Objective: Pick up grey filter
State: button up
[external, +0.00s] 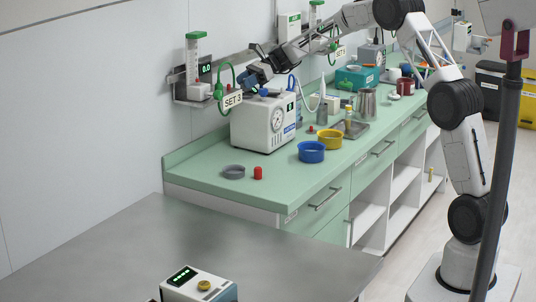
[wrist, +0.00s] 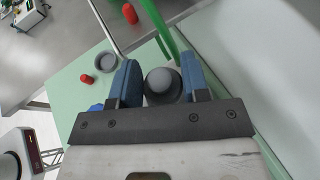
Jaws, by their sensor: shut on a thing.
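My gripper (external: 259,72) is in the external view above the left part of the counter, over the white machine with a round dial (external: 263,122). In the wrist view its two blue fingers (wrist: 162,84) are closed on the sides of a round grey piece with a darker lower rim, which looks like the grey filter (wrist: 163,80). In the external view the fingers and arm make the filter hard to pick out. The grey ring-shaped dish (external: 234,172) stands apart at the counter's near-left end; it also shows in the wrist view (wrist: 105,54).
A green tube (external: 228,73) and "SET 3" tag (external: 233,100) hang beside my gripper near the wall. A red cylinder (external: 258,173), blue bowl (external: 311,152) and yellow bowl (external: 330,140) stand on the green counter (external: 215,158). The grey table (external: 190,245) is mostly bare.

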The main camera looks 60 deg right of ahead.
notch_tip(320, 180, up, 8)
jog(key=shift+f, duration=0.25)
